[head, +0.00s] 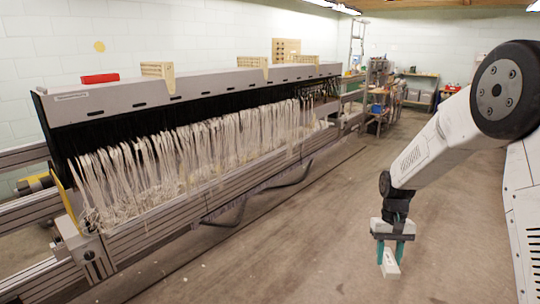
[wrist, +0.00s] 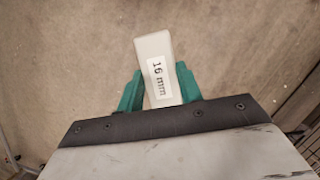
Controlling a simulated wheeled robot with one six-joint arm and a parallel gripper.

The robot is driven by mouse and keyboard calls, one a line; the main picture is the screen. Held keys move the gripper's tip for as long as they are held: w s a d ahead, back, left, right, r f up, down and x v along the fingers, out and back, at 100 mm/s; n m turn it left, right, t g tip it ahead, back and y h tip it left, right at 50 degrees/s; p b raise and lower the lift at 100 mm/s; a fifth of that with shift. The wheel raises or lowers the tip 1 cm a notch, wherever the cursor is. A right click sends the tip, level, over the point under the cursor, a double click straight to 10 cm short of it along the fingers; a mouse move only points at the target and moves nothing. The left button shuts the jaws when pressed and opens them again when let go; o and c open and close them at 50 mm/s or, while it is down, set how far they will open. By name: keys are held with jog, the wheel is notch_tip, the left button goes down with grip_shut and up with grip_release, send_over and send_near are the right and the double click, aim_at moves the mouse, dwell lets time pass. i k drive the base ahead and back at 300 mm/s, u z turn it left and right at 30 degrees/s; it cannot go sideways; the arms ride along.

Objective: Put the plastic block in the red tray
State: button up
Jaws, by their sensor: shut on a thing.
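The plastic block (wrist: 154,47) is white with a "16 mm" label and sits between the green fingers of my gripper (wrist: 160,88) in the wrist view. In the head view my gripper (head: 391,248) hangs at the lower right, shut on the block (head: 390,269), whose lower end sticks out below the fingers. The block is held in the air above the bare floor. A red tray (head: 100,78) sits on top of the long machine at its left end, far to the left of my gripper. The inside of the tray is hidden from this angle.
The long warping machine (head: 190,88) with hanging white threads (head: 200,150) fills the left side. Beige wooden holders (head: 158,72) stand on its top, one close to the red tray. Metal rails run along its front. The floor (head: 300,240) between machine and arm is clear.

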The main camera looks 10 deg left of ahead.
aim_at(102, 82)
jog(key=z, duration=0.1)
jog(key=i, duration=1.8)
jog(key=u, duration=0.55)
jog(key=i, duration=1.05)
jog(key=u, duration=1.65)
jog(key=i, duration=0.7)
jog(key=u, duration=0.65)
